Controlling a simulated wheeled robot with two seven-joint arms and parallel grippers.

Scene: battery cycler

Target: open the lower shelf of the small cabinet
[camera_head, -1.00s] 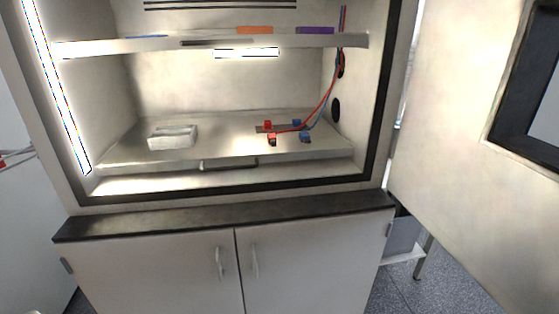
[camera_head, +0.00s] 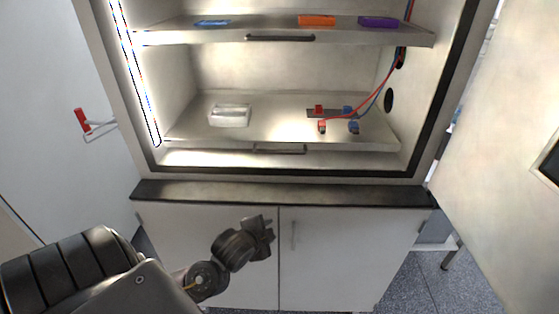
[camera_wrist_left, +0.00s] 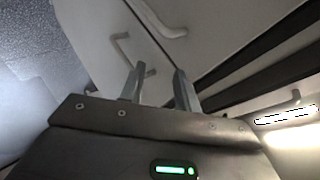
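The cabinet (camera_head: 150,170) stands with its upper compartment open. Its lower shelf (camera_head: 265,128) sits inside and has a dark bar handle (camera_head: 280,149) on its front edge. My left gripper (camera_head: 268,230) is in front of the closed lower doors, below the shelf handle and apart from it. In the left wrist view, the fingers of my left gripper (camera_wrist_left: 159,80) are spread with nothing between them. A bar handle (camera_wrist_left: 290,103), probably the shelf's, shows at the right of that view. My right gripper is out of view.
A white block (camera_head: 230,116) and red and blue connectors (camera_head: 322,127) with cables are on the lower shelf. The upper shelf (camera_head: 375,37) is above it. A dark ledge (camera_head: 350,194) runs below the opening. The swung-open door (camera_head: 500,130) stands at the right.

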